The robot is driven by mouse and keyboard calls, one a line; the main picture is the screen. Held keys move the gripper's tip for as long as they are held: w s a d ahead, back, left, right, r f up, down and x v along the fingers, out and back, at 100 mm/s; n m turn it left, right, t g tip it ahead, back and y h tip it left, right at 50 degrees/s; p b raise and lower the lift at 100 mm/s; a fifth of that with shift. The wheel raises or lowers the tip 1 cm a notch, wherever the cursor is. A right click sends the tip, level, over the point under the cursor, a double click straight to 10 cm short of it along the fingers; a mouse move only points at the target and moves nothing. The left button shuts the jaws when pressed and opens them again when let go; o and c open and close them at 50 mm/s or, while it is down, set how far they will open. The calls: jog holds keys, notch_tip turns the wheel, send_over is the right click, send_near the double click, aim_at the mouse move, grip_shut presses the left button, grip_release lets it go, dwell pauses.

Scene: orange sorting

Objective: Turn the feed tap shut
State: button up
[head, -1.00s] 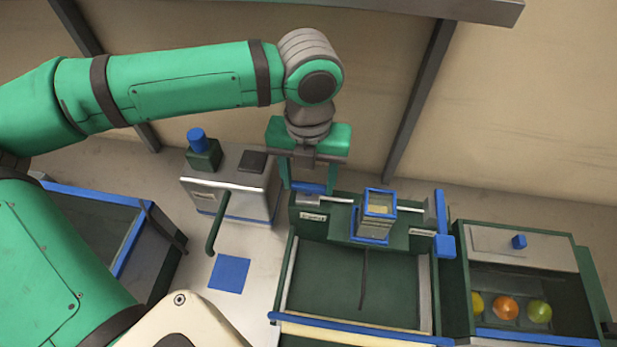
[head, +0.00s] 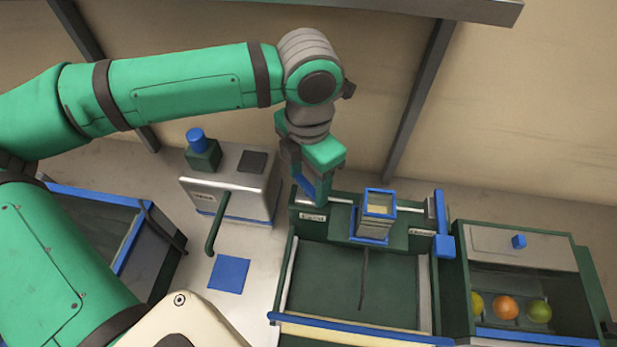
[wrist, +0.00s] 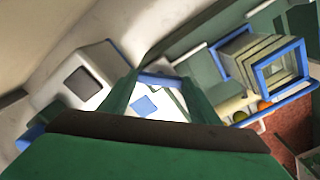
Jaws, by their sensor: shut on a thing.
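The feed tap's blue handle (head: 308,188) is at the back left corner of the green sorting bench, above a small label plate. My gripper (head: 314,184) points down over it, turned at an angle, with its jaws shut on the handle. In the wrist view the blue handle (wrist: 160,80) shows as a bar between the two green fingertips (wrist: 158,88). The handle lies slanted in the head view. The tap's body is mostly hidden behind the fingers.
A blue-rimmed hopper (head: 380,192) stands just right of my gripper. A blue lever (head: 443,243) is at the bench's right edge. A steel box (head: 240,188) stands left. A case (head: 588,265) at the right holds three fruits. A blue square (head: 229,273) lies at the left front.

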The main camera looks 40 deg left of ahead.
aim_at(308, 186)
jog(key=m, duration=0.4)
jog(key=shift+m, duration=2.6)
jog(key=o, duration=1)
jog(key=shift+o, duration=0.2)
jog(key=shift+r, duration=0.15)
notch_tip(308, 186, up, 11)
jog(key=shift+f, duration=0.2)
